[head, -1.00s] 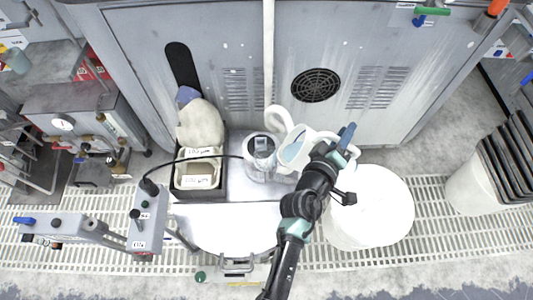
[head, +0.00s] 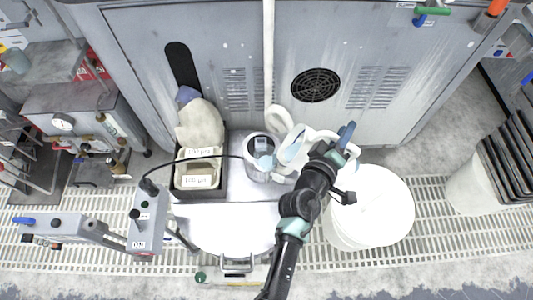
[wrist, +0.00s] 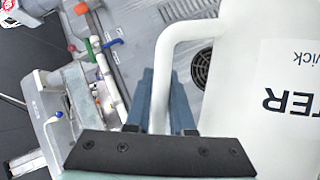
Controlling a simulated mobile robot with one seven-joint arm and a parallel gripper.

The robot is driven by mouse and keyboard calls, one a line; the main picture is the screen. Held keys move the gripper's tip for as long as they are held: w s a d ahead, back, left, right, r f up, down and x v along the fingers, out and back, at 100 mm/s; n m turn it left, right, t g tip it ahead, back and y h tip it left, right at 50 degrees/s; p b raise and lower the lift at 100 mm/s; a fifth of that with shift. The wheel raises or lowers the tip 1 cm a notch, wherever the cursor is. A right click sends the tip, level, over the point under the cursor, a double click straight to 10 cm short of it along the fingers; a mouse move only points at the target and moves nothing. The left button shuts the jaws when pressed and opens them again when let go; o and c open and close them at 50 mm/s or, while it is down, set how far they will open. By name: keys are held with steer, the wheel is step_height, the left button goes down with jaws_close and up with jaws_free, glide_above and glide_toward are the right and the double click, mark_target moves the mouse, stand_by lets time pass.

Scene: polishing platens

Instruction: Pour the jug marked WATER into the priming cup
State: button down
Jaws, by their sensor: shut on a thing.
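My gripper (head: 343,146) is shut on the handle of a white jug (wrist: 285,90). In the wrist view, the handle runs between my blue fingers (wrist: 165,105), and the jug's side shows upside-down letters ending in "TER". In the head view the tilted jug (head: 305,151) has its open mouth toward the left, with pale blue inside. Its lip is over or beside the right rim of the grey, round priming cup (head: 250,148). A pale blue patch lies between lip and cup; I cannot tell whether it is a stream or liquid in the cup.
Another white looped handle (head: 278,118) stands just behind the jug. A dark tray (head: 202,194) with labelled containers is left of the cup. A white bucket (head: 390,205) sits below my gripper at right. A grey cabinet (head: 345,35) closes off the back.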

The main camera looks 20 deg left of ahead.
steer(key=shift+a+r, duration=0.1)
steer(key=shift+r, duration=0.15)
stand_by(0.4)
steer(key=d+f+p, duration=0.1)
steer(key=f+m+p, duration=0.1)
steer(key=d+f+m+y, duration=0.1)
steer(key=f, duration=0.1)
steer(key=shift+w+d+f+g+p, duration=0.1)
steer(key=shift+w+d+g+p, duration=0.2)
steer(key=shift+g+p, duration=0.1)
steer(key=shift+f, duration=0.25)
steer(key=shift+w+d+f+m+y+p, duration=0.15)
steer(key=shift+d+f+m+p, duration=0.25)
steer(key=shift+f+p, duration=0.25)
steer(key=shift+s+d+f+m+y+p, duration=0.15)
steer(key=shift+d+f+m+p, duration=0.25)
steer(key=shift+f+p, duration=0.25)
steer(key=d+f+m+g+y+b, duration=0.1)
steer(key=d+f+m+y+b, duration=0.2)
steer(key=f, duration=0.9)
steer(key=shift+w+d+m+b, duration=0.45)
steer(key=shift+d+m+b, duration=0.65)
steer(key=shift+b, duration=0.65)
